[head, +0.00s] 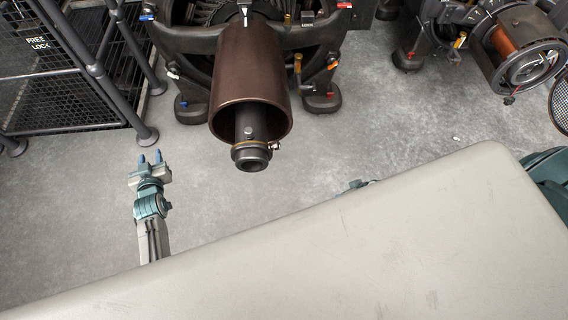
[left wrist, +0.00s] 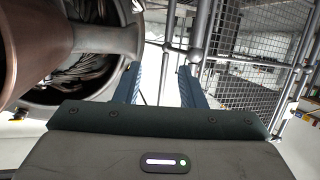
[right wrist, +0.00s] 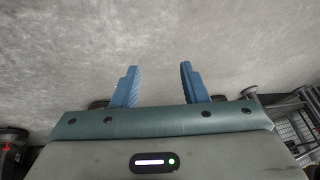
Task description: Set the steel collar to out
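The dark steel collar (head: 251,155) sits near the open end of a grey shaft that comes out of a large brown cylinder (head: 248,70). A brass-coloured ring (head: 250,142) with a small knob at its right goes around it. My left gripper (head: 150,157) is open and empty over the floor, left of the collar and apart from it. In the left wrist view the open fingers (left wrist: 160,85) have nothing between them, and a brown curved surface (left wrist: 38,40) is at the left. My right gripper (right wrist: 158,85) is open and empty, facing bare floor.
A mesh cage (head: 45,75) with grey posts and a "FREE LOCK" sign stands at the left. A second machine (head: 520,55) with a copper coil is at the right. A pale, smooth surface (head: 350,260) fills the lower front. Floor (head: 400,125) between the machines is mostly clear.

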